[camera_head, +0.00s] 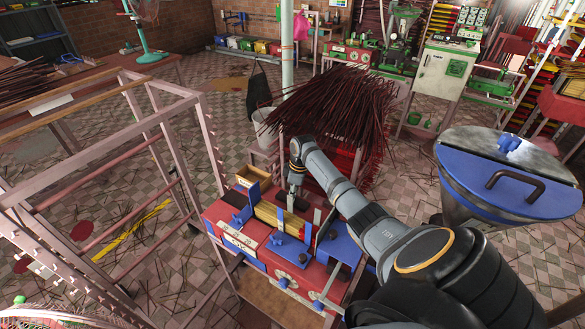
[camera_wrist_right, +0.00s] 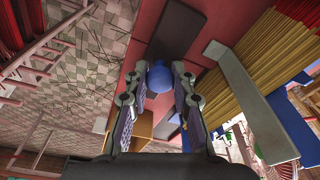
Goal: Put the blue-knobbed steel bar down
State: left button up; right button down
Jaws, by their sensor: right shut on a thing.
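My right gripper (camera_wrist_right: 156,73) is shut on a blue knob (camera_wrist_right: 160,78), which sits between its two fingertips in the right wrist view. The steel bar under the knob is mostly hidden, and I cannot tell whether it touches the surface below. In the head view the right gripper (camera_head: 293,203) points down over the red and blue extruder bench (camera_head: 225,212). A pale grey strip (camera_wrist_right: 243,92) lies right of the fingers in the wrist view, next to yellow sticks (camera_wrist_right: 222,28). I cannot tell whether it belongs to the bar. My left gripper is not in view.
Blue blocks and clamps (camera_head: 287,246) crowd the bench. A small wooden box (camera_head: 250,174) stands at its back left corner. A large bundle of dark incense sticks (camera_head: 335,108) rises behind it. A blue-lidded hopper (camera_head: 480,185) is at right, a pink rack (camera_head: 165,150) at left.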

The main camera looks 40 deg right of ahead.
aim_at(297, 200)
jog(key=c, duration=1.6)
grip_release()
jog(key=o, duration=0.5)
jog(key=shift+s+a, duration=0.1)
jog(key=shift+r, duration=0.2)
jog(key=r, duration=0.4)
jog(key=s+r+b, duration=0.1)
jog(key=r, duration=0.3)
jog(key=d+r+b, duration=0.1)
jog(key=r, duration=0.2)
jog(key=shift+s+d+r, duration=0.1)
jog(key=shift+s+r, duration=0.05)
jog(key=shift+r, duration=0.25)
jog(key=shift+f, duration=0.15)
